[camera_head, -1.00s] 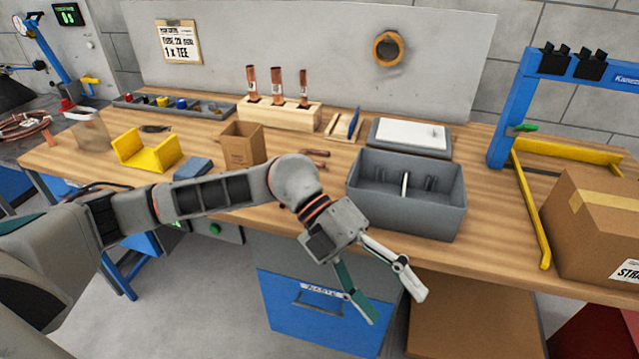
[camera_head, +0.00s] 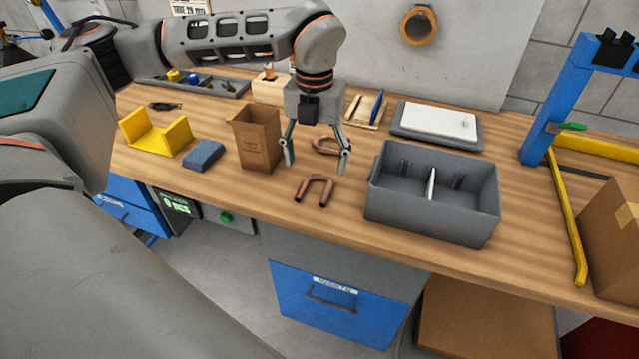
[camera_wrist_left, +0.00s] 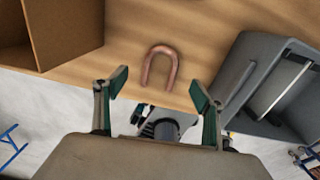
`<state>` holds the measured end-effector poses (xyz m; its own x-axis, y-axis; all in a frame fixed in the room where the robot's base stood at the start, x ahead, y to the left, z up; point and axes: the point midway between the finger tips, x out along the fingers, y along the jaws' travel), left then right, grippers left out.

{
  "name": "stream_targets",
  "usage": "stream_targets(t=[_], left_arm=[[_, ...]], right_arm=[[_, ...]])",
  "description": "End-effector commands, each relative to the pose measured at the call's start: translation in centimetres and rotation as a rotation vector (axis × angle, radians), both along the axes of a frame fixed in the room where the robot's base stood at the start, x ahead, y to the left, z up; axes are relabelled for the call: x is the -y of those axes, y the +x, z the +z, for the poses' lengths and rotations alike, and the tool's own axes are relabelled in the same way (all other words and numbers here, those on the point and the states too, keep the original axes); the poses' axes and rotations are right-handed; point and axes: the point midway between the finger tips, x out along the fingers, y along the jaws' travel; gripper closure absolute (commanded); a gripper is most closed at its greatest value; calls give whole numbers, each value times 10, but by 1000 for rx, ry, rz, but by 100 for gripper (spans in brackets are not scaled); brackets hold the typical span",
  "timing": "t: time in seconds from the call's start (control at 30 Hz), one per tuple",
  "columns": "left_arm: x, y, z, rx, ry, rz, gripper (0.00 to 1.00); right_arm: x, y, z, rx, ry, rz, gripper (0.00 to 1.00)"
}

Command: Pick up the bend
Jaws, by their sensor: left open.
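A copper U-shaped bend (camera_head: 316,188) lies flat on the workbench, between the cardboard box and the grey bin. A second copper piece (camera_head: 324,146) lies just behind it, partly hidden by my gripper. My left gripper (camera_head: 316,165) is open and empty, pointing down above the bench near the two copper pieces. In the left wrist view one bend (camera_wrist_left: 160,66) lies ahead of and between the open fingers (camera_wrist_left: 158,92), apart from them, its curve toward the top of the picture. My right gripper is not in view.
A small open cardboard box (camera_head: 256,143) stands left of the bends, and a divided grey bin (camera_head: 432,209) stands right. A blue block (camera_head: 204,155) and yellow bracket (camera_head: 157,137) lie farther left. A white-topped scale (camera_head: 437,120) sits behind the bin. The bench's front edge is close.

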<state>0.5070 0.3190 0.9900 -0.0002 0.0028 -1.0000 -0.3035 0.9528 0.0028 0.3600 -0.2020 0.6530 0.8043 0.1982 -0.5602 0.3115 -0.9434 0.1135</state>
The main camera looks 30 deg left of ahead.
Motion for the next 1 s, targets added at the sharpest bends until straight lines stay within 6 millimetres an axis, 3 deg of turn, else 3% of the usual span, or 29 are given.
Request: stream_targets(t=[0.4, 0.7, 0.73, 0.9, 1.0], left_arm=[[2, 0, -52, -1, -1, -2, 31], [2, 1, -57, 2, -3, -2, 31], [2, 1, -57, 2, -3, -2, 33], [2, 1, -57, 2, -3, -3, 73], [2, 1, -57, 2, -3, -3, 73]], right_arm=[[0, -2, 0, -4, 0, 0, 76], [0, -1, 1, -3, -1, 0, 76], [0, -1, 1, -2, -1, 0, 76], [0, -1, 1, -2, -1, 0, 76], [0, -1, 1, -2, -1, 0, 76]])
